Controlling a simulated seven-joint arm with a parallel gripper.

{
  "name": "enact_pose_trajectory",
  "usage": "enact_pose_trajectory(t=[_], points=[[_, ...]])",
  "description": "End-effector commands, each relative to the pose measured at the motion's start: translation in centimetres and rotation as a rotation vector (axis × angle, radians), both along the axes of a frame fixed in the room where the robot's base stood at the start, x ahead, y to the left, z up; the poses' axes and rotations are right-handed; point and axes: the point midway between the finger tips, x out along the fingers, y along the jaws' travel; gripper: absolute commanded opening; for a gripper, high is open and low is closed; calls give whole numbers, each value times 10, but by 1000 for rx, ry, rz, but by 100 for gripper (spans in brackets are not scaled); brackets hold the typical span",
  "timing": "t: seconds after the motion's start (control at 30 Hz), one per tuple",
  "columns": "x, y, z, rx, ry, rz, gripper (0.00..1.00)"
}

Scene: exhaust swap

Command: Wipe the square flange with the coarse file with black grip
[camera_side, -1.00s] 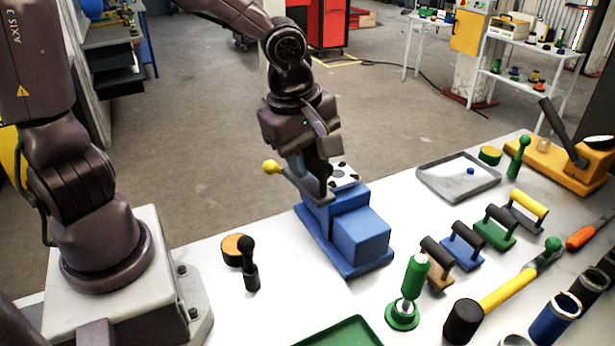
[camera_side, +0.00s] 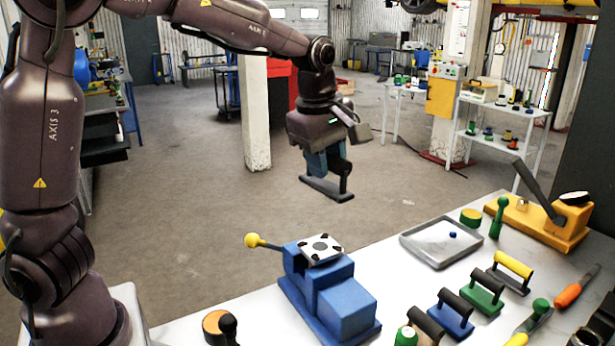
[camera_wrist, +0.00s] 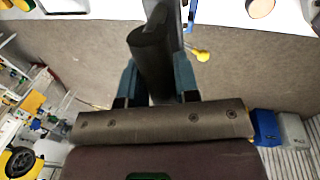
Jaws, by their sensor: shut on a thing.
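My gripper (camera_side: 328,165) is shut on the black grip of the coarse file, a flat dark grey plate (camera_side: 325,188) held level in the air. The black grip (camera_wrist: 150,55) shows between the jaws in the wrist view. The square flange (camera_side: 320,248), white with dark spots around a central hole, sits on top of the blue vise (camera_side: 345,305). The file is well above the flange and apart from it. The flange is not clearly visible in the wrist view.
The vise has a yellow-knobbed handle (camera_side: 254,240). To its right stand several handled blocks, including a blue one (camera_side: 450,312) and a green one (camera_side: 483,295). A grey tray (camera_side: 440,243) and a yellow lever device (camera_side: 540,220) are behind. The air around the file is clear.

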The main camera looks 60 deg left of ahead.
Motion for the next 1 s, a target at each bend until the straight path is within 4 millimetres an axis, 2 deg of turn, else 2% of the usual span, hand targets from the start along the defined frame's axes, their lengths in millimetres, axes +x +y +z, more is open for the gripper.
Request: enact_pose_trajectory(t=[0.03, 0.1, 0.33, 0.53, 1.0], points=[[14, 13, -3, 5, 3, 6, 10], [31, 26, -7, -1, 1, -4, 10], [66, 59, -22, -23, -4, -45, 10], [64, 55, -58, -26, -3, -51, 10], [64, 55, -97, -24, -4, -50, 10]])
